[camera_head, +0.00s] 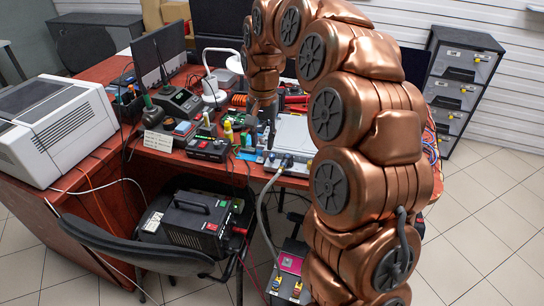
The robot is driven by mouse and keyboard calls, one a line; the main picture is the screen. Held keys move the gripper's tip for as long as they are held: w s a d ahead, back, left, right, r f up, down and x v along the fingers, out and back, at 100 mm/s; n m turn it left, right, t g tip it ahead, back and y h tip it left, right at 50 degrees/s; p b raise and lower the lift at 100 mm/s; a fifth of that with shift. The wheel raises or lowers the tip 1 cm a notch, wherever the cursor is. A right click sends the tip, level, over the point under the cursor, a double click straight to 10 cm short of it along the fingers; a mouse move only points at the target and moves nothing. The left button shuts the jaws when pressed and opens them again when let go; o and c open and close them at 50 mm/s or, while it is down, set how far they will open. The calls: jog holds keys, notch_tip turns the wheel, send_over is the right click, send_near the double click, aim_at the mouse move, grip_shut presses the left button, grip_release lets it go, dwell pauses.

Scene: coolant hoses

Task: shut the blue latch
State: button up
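My copper-coloured arm arcs over the red desk, and my gripper (264,122) hangs down above its front part. The gripper is small and dark here, and I cannot see whether its fingers are open or shut. Small blue parts (262,156) show at the desk's front edge below the gripper, beside a grey hose end. I cannot tell which of them is the blue latch, or whether it is open. A grey hose (263,205) runs from there down towards a dark unit with a magenta panel (291,263) and yellow parts on the floor.
The red desk (172,157) holds a soldering station (179,102), a red-and-black power supply (208,149) and several tools. A white printer (60,125) is at left. Tiled floor is clear at right.

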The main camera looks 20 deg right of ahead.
aim_at(272, 155)
jog(key=w+d+f+m, duration=0.1)
jog(key=w+d, duration=0.1)
jog(key=w+d+f+m+b, duration=0.1)
jog(key=w+d+f, duration=0.1)
jog(key=w, duration=0.1)
jog(key=w+d+f+m, duration=0.1)
jog(key=w+d+f, duration=0.1)
jog(key=shift+w+d+f+b, duration=0.1)
jog(key=shift+w+f+b, duration=0.15)
jog(key=shift+b, duration=0.1)
jog(key=shift+f+p, duration=0.45)
jog(key=shift+f, duration=3.4)
grip_shut()
